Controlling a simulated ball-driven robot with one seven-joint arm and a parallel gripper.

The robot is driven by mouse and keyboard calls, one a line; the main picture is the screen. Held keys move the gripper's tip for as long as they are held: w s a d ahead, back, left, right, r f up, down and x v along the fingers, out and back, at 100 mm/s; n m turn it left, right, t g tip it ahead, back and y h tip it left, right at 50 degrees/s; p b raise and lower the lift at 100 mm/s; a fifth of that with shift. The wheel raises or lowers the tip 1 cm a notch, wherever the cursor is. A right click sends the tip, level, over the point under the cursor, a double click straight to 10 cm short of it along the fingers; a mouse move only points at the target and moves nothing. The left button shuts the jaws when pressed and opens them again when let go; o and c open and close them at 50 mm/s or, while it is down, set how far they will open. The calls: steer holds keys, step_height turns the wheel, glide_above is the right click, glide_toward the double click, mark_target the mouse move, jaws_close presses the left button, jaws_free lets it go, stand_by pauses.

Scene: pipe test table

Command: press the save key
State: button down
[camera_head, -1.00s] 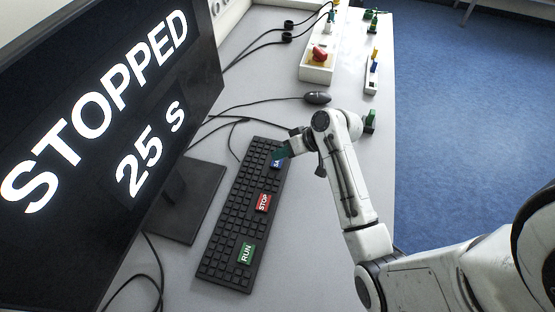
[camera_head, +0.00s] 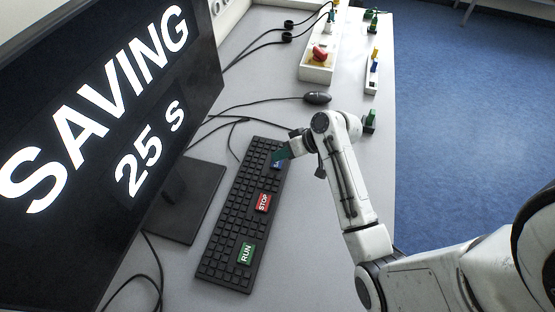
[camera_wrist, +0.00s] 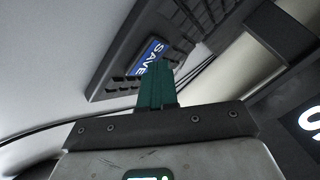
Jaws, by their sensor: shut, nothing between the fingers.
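The blue save key (camera_head: 276,164) is at the far end of the black keyboard (camera_head: 225,215), partly hidden by my gripper in the head view. In the wrist view the save key (camera_wrist: 150,55) shows its white lettering just beyond the green fingertips. My gripper (camera_head: 282,154) is shut and empty, with its tips at the save key; whether they touch it I cannot tell. It also shows in the wrist view (camera_wrist: 160,82). The monitor (camera_head: 110,110) reads "SAVING" and "25 s".
The red STOP key (camera_head: 263,203) and green RUN key (camera_head: 245,253) are nearer on the keyboard. A white box with a red button (camera_head: 320,53) stands farther back. Cables cross the grey table (camera_head: 315,240).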

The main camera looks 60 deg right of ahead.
stand_by(0.4)
steer(key=shift+r+p, duration=0.75)
steer(key=shift+p, duration=0.25)
steer(key=shift+r, duration=0.15)
step_height(320, 180, up, 5)
steer(key=p, duration=0.5)
